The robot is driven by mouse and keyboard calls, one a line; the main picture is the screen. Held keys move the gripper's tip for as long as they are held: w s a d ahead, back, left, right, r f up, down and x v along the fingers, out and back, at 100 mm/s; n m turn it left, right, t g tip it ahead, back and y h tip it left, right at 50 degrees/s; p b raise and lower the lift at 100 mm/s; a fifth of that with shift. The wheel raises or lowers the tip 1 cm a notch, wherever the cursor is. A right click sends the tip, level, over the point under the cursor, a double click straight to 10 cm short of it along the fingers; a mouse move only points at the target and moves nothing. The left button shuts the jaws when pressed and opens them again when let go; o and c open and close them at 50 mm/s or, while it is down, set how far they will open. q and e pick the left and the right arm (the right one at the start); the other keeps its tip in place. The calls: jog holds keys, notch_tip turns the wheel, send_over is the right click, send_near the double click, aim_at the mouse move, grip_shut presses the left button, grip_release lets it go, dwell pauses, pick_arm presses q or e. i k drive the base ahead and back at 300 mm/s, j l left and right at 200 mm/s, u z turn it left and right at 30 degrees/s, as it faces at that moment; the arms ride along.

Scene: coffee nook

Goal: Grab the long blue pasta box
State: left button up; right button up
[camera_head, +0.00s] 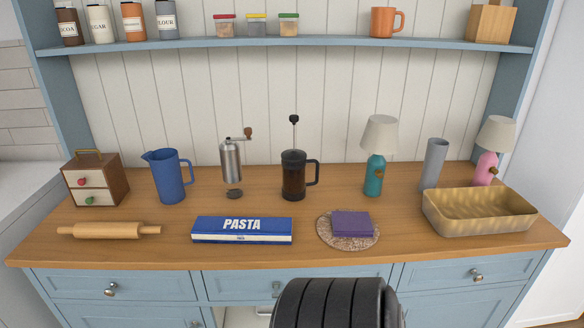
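The long blue pasta box (242,230) lies flat near the front edge of the wooden counter, left of the middle. It has a blue top with white "PASTA" lettering, and its long side runs left to right. Nothing covers it. Neither my left nor my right gripper shows in the head view. A black ribbed part at the bottom centre appears to be mine.
On the counter (290,258), a rolling pin (108,230) lies left of the box and a purple block on a round mat (325,238) right of it. Behind stand a blue pitcher (169,178), a grinder (230,162) and a French press (293,178). A basket (478,218) is at right.

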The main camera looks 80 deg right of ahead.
aim_at(217, 230)
jog(key=z, duration=1.95)
